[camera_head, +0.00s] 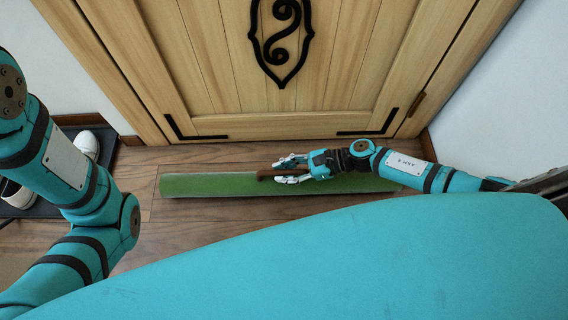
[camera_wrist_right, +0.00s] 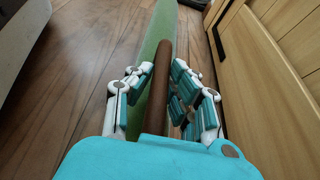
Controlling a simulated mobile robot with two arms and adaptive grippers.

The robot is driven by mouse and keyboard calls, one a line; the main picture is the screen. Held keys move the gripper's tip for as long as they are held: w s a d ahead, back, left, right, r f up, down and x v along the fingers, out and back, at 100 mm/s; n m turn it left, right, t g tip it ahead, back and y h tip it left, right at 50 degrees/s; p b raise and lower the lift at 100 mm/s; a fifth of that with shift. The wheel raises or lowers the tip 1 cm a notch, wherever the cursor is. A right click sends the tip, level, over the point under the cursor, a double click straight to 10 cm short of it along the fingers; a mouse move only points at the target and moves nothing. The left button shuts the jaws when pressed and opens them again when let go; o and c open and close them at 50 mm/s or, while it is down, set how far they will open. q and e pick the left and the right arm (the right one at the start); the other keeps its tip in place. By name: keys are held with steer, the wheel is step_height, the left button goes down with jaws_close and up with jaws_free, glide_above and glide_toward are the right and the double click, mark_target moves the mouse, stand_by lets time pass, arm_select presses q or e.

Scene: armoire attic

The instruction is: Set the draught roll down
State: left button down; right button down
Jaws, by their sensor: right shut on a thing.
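The draught roll (camera_head: 215,185) is a long green roll lying lengthwise in front of the wooden door, close to the floor; I cannot tell whether it touches the boards. It also shows in the right wrist view (camera_wrist_right: 157,40), running away from me. A brown round bar or handle (camera_wrist_right: 155,110) lies along its top. My right gripper (camera_head: 279,171) is over the roll's middle, shut on this brown handle, with fingers on both sides of it. The roll's right part is partly hidden by my right arm. My left arm is at the left; its gripper is out of view.
The wooden door (camera_head: 220,70) with black ironwork stands just behind the roll. White shoes (camera_head: 86,146) are on a dark tray (camera_head: 50,207) at the left. White walls flank the door. Bare wooden floor (camera_head: 150,235) shows in front of the roll.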

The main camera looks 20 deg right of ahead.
steer(key=shift+w, duration=0.2)
steer(key=shift+s, duration=0.1)
steer(key=c, duration=1.6)
jaws_free()
steer(key=shift+f, duration=0.2)
steer(key=shift+c, duration=0.2)
steer(key=o, duration=0.4)
steer(key=shift+r, duration=0.1)
